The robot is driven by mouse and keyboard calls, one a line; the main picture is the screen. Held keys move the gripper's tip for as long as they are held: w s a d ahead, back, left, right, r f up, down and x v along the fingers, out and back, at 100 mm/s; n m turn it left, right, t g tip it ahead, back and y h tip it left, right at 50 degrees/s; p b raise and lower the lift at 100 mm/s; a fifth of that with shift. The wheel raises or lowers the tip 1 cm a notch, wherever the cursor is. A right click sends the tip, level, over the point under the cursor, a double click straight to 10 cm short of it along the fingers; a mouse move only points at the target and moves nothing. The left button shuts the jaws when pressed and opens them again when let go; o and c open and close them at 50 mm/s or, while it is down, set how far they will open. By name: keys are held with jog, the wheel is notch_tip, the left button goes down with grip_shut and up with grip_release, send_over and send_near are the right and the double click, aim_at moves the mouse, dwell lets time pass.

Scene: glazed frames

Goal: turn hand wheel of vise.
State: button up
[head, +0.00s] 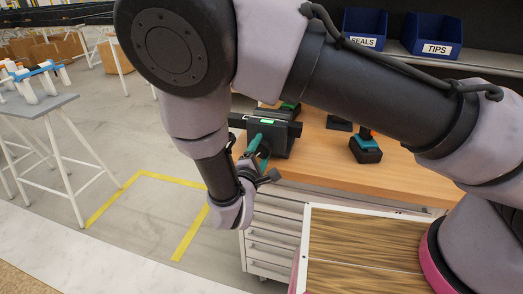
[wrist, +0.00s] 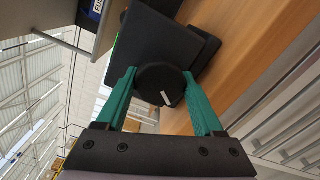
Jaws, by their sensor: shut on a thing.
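The vise (head: 277,130) is a dark block on the left end of the wooden workbench, with a green mark on its top. In the wrist view the vise body (wrist: 160,45) fills the upper middle. Its hand wheel (wrist: 161,85) is a round black disc with a short white mark, facing the camera. My gripper (wrist: 163,98) has green fingers, one on each side of the hand wheel, and is shut on it. In the head view my gripper (head: 258,155) reaches the vise's near left side, and my arm hides the hand wheel.
The wooden bench (head: 325,160) carries a teal and black power tool (head: 366,149) right of the vise. Blue bins labelled SEALS (head: 364,25) and TIPS (head: 432,35) stand behind. A drawer cabinet (head: 272,240) is below. Yellow-taped floor (head: 140,215) at left is clear.

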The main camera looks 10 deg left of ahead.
jog(key=shift+s+m, duration=0.1)
jog(key=shift+m, duration=1.8)
jog(key=o, duration=1.3)
jog(key=shift+o, duration=0.2)
jog(key=s+a, duration=0.1)
jog(key=s, duration=0.9)
jog(key=shift+s, duration=0.35)
